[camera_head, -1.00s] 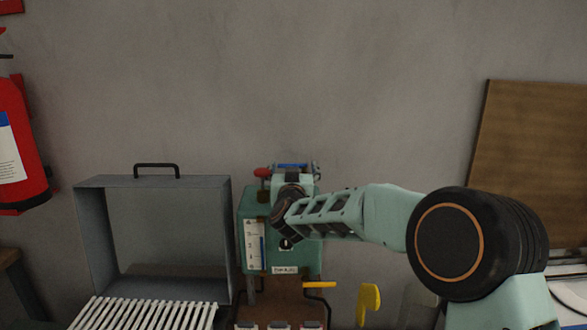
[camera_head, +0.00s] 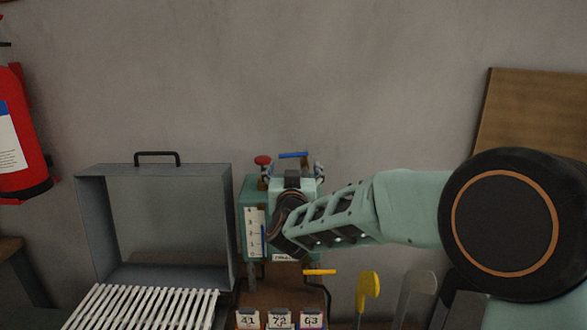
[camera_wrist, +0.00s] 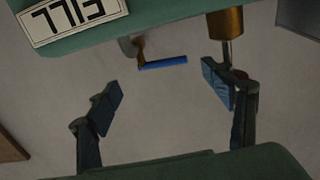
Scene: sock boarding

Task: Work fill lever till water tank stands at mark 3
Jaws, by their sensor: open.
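The teal water tank (camera_head: 252,189) stands against the wall, partly hidden by my arm. Its white gauge (camera_head: 250,235) has a blue column reaching somewhat above the middle; I cannot read the exact mark. A blue-handled lever (camera_head: 293,155) sits at the top; it also shows in the wrist view (camera_wrist: 162,64). In the head view my wrist mostly hides the gripper.
A red knob (camera_head: 262,160) is left of the blue lever, on a brass stem (camera_wrist: 226,24). A yellow handle (camera_head: 319,271) is below the tank. A grey open box (camera_head: 85,230) and a white slatted rack (camera_head: 140,307) are at left. Numbered tags (camera_head: 279,319) are in front.

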